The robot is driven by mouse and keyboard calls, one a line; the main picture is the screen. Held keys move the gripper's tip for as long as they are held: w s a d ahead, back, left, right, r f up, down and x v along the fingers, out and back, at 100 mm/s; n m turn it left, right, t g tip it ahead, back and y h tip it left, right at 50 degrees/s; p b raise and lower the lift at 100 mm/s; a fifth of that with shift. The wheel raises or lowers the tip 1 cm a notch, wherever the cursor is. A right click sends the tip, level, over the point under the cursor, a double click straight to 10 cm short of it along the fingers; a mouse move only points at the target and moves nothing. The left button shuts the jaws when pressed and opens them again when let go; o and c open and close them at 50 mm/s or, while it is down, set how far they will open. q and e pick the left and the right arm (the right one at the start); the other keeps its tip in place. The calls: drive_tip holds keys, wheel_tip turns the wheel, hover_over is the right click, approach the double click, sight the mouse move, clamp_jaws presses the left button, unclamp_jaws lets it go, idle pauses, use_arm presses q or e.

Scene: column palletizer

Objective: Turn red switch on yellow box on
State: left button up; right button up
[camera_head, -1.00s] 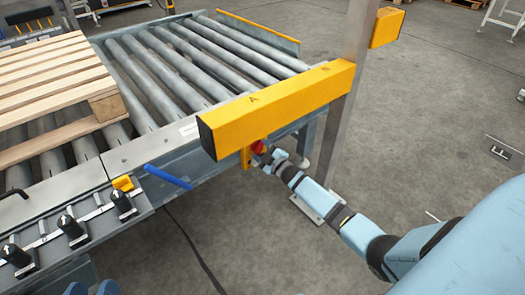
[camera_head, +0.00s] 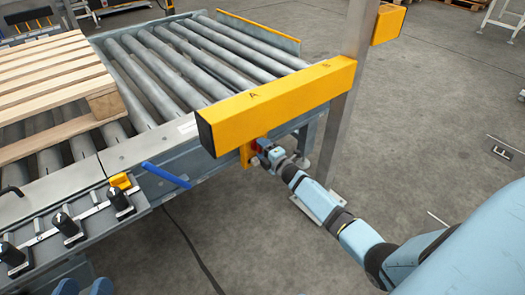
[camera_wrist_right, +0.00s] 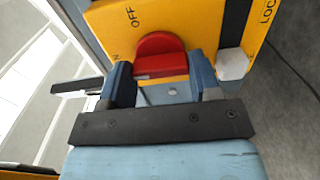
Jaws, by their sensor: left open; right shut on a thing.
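The yellow box (camera_wrist_right: 205,22) fills the top of the right wrist view, with the word OFF and part of another label on its face. The red switch (camera_wrist_right: 160,58) is on it, and my right gripper (camera_wrist_right: 160,75) is shut on it, one blue finger on each side. In the head view, the yellow box (camera_head: 246,155) is small and partly hidden under a long yellow beam, with my right gripper (camera_head: 267,155) at it. The switch's exact setting is hard to tell. My left gripper (camera_head: 84,288) shows only as two separated blue fingertips at the bottom edge, open and empty.
The long yellow beam (camera_head: 280,100) on a metal post (camera_head: 347,120) stands just above the box. A roller conveyor (camera_head: 170,75) with a wooden pallet (camera_head: 45,75) is at left. A panel with black knobs (camera_head: 70,225) is at lower left.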

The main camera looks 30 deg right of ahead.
use_arm(q)
drive_tip(key=shift+w, duration=0.1)
drive_tip(key=shift+a+f, duration=0.1)
drive_tip(key=shift+f, duration=0.05)
use_arm(e)
drive_tip(key=o, duration=0.9)
drive_tip(key=shift+s, duration=0.15)
use_arm(q)
drive_tip(key=shift+n+t, duration=0.7)
drive_tip(key=r+p, duration=0.4)
drive_tip(key=shift+s+r+p, duration=0.3)
drive_tip(key=shift+s+r, duration=0.05)
drive_tip(key=shift+s, duration=0.05)
use_arm(e)
drive_tip(key=s, duration=0.9)
drive_tip(key=s+d, duration=0.1)
drive_tip(key=s, duration=0.3)
drive_tip(key=shift+s, duration=0.3)
